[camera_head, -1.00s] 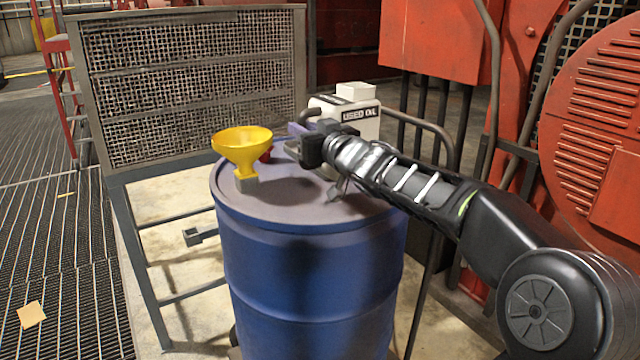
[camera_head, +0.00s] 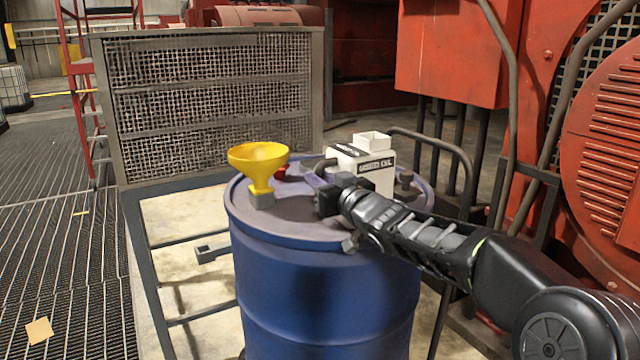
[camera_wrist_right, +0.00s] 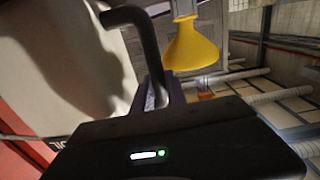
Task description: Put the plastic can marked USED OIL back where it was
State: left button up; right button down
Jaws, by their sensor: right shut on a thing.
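The white plastic can marked USED OIL (camera_head: 377,178) is upright over the right back part of the blue drum's top (camera_head: 300,222). I cannot tell if its base touches the drum, as my arm hides it. My right gripper (camera_head: 318,180) is at the can's left side, shut on its dark handle. In the right wrist view the black handle (camera_wrist_right: 145,45) runs down to the fingers, and the can's pale wall (camera_wrist_right: 55,70) fills the left. My left gripper is not in view.
A yellow funnel (camera_head: 259,163) stands at the drum's left edge, with a small red thing (camera_head: 281,173) behind it. A dark knob (camera_head: 406,186) is right of the can. A mesh panel (camera_head: 210,90) stands behind, red machinery (camera_head: 610,150) to the right.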

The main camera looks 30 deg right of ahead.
jog(key=shift+r, duration=0.15)
jog(key=shift+f, duration=0.2)
jog(key=c, duration=1.3)
grip_release()
jog(key=shift+c, duration=0.2)
jog(key=shift+s+r, duration=0.15)
jog(key=s, duration=1.1)
jog(key=shift+s+a, duration=0.2)
jog(key=shift+s, duration=0.2)
